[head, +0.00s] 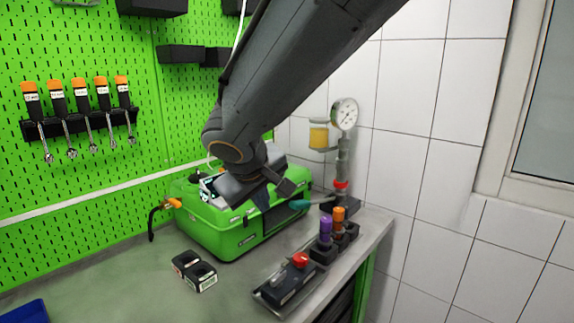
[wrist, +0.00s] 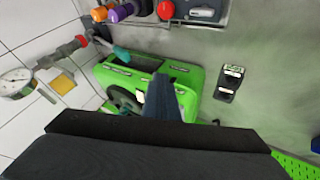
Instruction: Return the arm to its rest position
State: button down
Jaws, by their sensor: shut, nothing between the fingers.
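My arm reaches down from the top of the head view. My gripper (head: 262,196) is at its lower end, in front of and above the green case (head: 228,236). The wrist view shows the gripper (wrist: 165,92) pointing toward the same green case (wrist: 192,97), with its fingers together and nothing between them. The arm and gripper hide part of the case's top and contents. I cannot tell the exact gap between gripper and case.
A gauge (head: 344,114) with an amber bowl (head: 318,135) stands behind the case. The front left bench is mostly clear.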

jog(key=s+d+f+m+g, duration=0.2)
jog(key=s+d+f, duration=0.2)
jog(key=d, duration=0.4)
jog(key=s+d+f+m+g, duration=0.2)
jog(key=s+d+f, duration=0.3)
jog(key=d, duration=0.3)
jog(key=s+d+f+m+g, duration=0.2)
jog(key=s+d+f+m, duration=0.2)
jog(key=d+f, duration=0.3)
jog(key=shift+s+d+y, duration=0.4)
jog(key=shift+s+d, duration=0.35)
jog(key=shift+d, duration=0.15)
